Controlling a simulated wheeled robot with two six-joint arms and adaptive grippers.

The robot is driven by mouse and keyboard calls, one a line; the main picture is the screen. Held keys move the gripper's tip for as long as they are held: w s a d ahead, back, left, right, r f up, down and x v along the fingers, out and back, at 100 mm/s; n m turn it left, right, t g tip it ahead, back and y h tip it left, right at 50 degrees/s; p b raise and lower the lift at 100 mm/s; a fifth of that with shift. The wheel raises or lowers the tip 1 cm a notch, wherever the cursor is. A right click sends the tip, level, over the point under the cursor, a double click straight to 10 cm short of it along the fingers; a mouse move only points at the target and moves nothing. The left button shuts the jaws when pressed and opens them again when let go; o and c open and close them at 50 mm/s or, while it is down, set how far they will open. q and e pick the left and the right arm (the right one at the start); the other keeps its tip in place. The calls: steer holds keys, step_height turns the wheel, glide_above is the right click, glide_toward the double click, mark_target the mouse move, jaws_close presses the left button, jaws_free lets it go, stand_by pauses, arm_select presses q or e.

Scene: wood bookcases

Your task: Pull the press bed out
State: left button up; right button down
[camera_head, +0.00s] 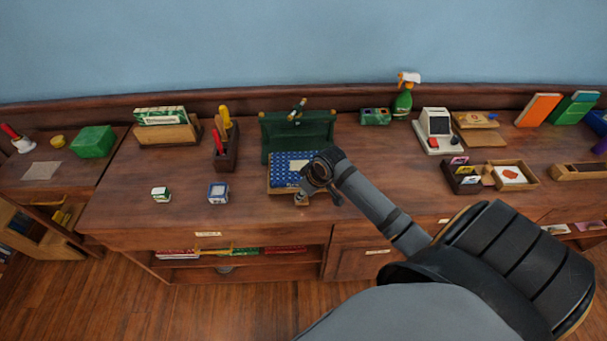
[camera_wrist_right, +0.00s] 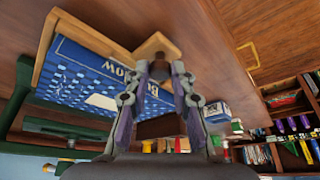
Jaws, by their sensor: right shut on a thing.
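The green press (camera_head: 300,130) stands on the wooden counter near the back, with its screw handle on top. Its wooden press bed (camera_head: 273,188) sticks out at the front and carries a blue patterned book (camera_head: 288,168). In the right wrist view the bed (camera_wrist_right: 46,50) shows as a pale wooden edge around the blue book (camera_wrist_right: 85,80), with a tab and dark knob at its front. My right gripper (camera_head: 305,195) is shut on the bed's front knob; its fingers (camera_wrist_right: 165,75) close around it there. My left gripper is not in view.
A small blue-and-white box (camera_head: 218,192) and a green-and-white box (camera_head: 161,194) stand left of the bed. A tool holder (camera_head: 226,155) stands left of the press. A spray bottle (camera_head: 403,100) and card trays (camera_head: 462,180) are to the right. The counter before the bed is clear.

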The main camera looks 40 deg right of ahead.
steer(key=shift+s+a, duration=0.45)
steer(key=shift+s, duration=0.25)
steer(key=c, duration=1.1)
jaws_free()
steer(key=shift+c, duration=0.2)
steer(key=v, duration=1.2)
steer(key=shift+f, duration=0.1)
